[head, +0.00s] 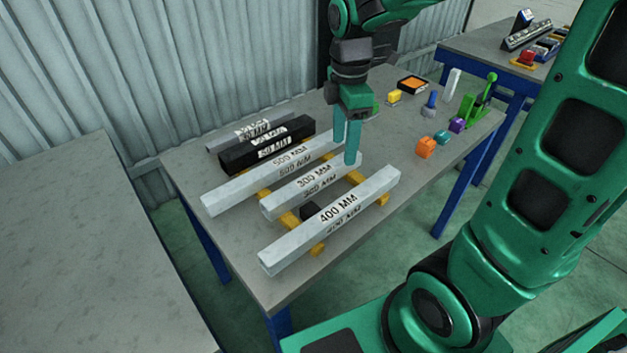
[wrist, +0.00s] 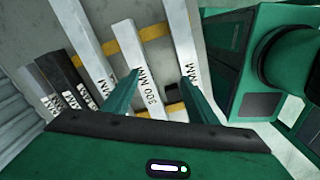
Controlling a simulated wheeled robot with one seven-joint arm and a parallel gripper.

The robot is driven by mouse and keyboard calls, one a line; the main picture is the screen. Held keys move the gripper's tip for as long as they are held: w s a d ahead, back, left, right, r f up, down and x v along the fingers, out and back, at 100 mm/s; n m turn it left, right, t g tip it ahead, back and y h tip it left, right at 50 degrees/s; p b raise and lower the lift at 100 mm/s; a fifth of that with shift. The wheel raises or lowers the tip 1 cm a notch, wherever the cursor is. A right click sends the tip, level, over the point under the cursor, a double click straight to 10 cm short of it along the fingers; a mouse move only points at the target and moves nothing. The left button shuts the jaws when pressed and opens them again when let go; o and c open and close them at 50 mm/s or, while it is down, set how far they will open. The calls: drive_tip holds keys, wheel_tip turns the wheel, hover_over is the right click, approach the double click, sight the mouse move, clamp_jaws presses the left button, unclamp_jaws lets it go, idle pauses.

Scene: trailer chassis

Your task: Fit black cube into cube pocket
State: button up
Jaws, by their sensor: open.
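A small black block (head: 310,212), which looks like the black cube, sits low between the 300 MM bar (head: 312,185) and the 400 MM bar (head: 330,220). The bars hide part of it. In the wrist view a small dark patch (wrist: 171,95) shows beside the 300 MM bar. My gripper (head: 346,152) is open and points down, with its green fingers over the far end of the 300 MM bar. In the wrist view the open fingers (wrist: 160,77) stand either side of that bar. I cannot make out the cube pocket.
Yellow cross pieces (head: 317,248) lie under the grey bars. A 500 MM bar (head: 270,172) and a black bar (head: 266,145) lie to the left.

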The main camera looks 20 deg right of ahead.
sight(315, 175)
drive_tip(key=w+a+n, duration=0.1)
drive_tip(key=w+a+f+n, duration=0.1)
drive_tip(key=a+n, duration=0.1)
drive_tip(key=w+a+n, duration=0.1)
drive_tip(key=a+n, duration=0.1)
drive_tip(key=shift+w+a+f, duration=0.1)
drive_tip(key=shift+w+f, duration=0.1)
drive_tip(key=shift+f, duration=5.2)
drive_tip(key=shift+w, duration=0.1)
clamp_jaws()
